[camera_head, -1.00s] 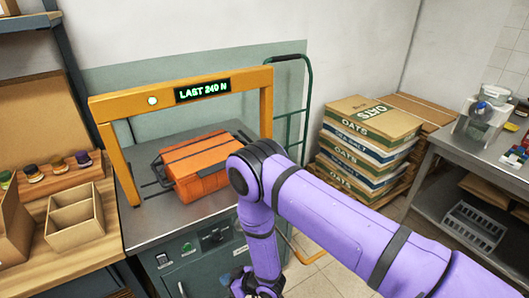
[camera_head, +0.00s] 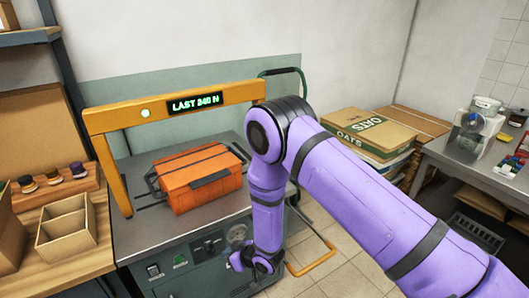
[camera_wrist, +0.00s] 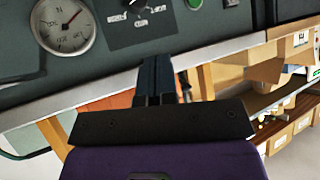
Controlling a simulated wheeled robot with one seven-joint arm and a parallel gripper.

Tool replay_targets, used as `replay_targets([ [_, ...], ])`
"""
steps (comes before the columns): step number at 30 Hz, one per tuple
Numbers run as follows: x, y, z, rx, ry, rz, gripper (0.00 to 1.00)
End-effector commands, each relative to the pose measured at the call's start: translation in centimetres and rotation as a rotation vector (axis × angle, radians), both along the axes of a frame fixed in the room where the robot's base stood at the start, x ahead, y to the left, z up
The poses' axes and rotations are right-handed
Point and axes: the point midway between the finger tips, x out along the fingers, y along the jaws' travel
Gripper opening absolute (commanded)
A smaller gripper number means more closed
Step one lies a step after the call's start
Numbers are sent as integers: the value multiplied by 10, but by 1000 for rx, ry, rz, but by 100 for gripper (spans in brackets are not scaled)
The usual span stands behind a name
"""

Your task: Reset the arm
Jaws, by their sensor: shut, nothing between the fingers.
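My purple arm crosses the right half of the head view, and its forearm hangs down in front of the grey machine (camera_head: 185,268). The wrist end is low beside the machine's front, and the fingertips cannot be made out there. In the wrist view my gripper (camera_wrist: 155,78) has its two dark fingers together with nothing between them. They point at the machine's control panel, near a round gauge (camera_wrist: 62,25) and a black dial (camera_wrist: 137,14). I cannot tell whether they touch it.
An orange strapped case (camera_head: 190,195) lies on the machine top under a yellow arch (camera_head: 100,120) reading "LAST 240 N". A wooden bench with a divided box (camera_head: 68,247) and small jars stands left. Tiled floor shows between.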

Motion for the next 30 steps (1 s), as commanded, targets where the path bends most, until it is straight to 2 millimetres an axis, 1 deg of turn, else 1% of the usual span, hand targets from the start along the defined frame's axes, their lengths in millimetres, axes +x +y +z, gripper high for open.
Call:
replay_targets([
  [1, 15, -5, 22, -11, -10, -22, 0],
  [2, 22, -8, 33, -21, -13, -35, 0],
  [3, 31, -13, 49, -36, -16, -54, 0],
  [5, 44, -21, 71, -58, -19, -81, 0],
  [6, 52, -28, 87, -72, -21, -99, 0],
  [8, 62, -38, 109, -93, -21, -127, 0],
  [9, 69, -45, 125, -106, -21, -146, 0],
  [10, 73, -51, 136, -117, -21, -161, 0],
  [15, 91, -88, 200, -170, -12, -243, 0],
  [17, 95, -102, 223, -186, -9, -272, 0],
  [18, 97, -112, 237, -197, -5, -291, 0],
  [20, 98, -127, 259, -214, 1, -321, 0],
  [21, 98, -137, 273, -224, 6, -339, 0],
  [23, 96, -153, 293, -240, 15, -369, 0],
  [24, 95, -163, 307, -248, 20, -388, 0],
  [26, 91, -179, 327, -262, 29, -418, 0],
  [30, 78, -216, 371, -289, 57, -485, 0],
])
